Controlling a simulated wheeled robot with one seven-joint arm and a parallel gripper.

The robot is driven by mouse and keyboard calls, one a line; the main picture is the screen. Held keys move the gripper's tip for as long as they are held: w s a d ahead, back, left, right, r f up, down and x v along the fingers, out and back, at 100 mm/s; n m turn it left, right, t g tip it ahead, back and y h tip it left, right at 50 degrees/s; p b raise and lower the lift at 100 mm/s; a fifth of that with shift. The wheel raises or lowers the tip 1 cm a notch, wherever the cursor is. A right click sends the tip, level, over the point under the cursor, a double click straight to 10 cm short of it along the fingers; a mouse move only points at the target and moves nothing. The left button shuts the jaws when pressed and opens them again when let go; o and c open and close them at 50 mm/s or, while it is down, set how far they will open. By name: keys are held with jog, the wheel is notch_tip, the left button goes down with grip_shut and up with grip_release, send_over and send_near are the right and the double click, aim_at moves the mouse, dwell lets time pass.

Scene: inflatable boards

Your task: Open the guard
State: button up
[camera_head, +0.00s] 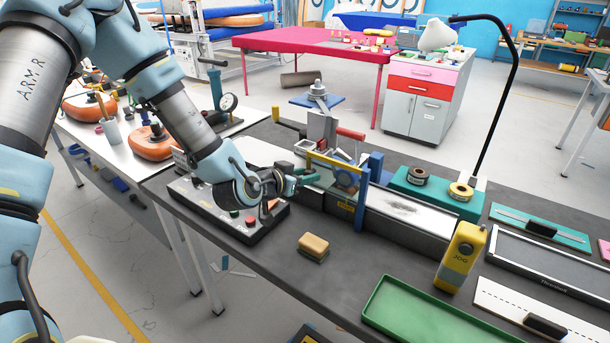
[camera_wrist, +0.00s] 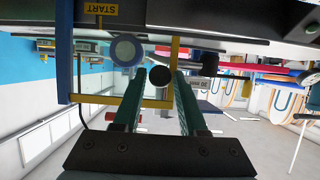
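The guard (camera_head: 349,166) is a yellow-framed clear panel on the bench machine, standing upright next to a blue post (camera_head: 361,205). In the wrist view its yellow frame (camera_wrist: 90,98) crosses behind the fingers. My gripper (camera_head: 306,177) reaches the guard's left side with green fingers. I cannot tell whether the knob is fixed to the guard. A blue-rimmed grey disc (camera_wrist: 126,50) is beside the left finger.
The control panel (camera_head: 247,222) with buttons lies below my wrist. A tan sponge-like block (camera_head: 313,246), yellow JOG pendant (camera_head: 461,256) and green tray (camera_head: 425,318) are on the dark bench. A red-handled lever (camera_head: 350,133) stands behind the guard. The bench front is mostly clear.

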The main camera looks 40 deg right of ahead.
grip_shut()
dwell(1.0)
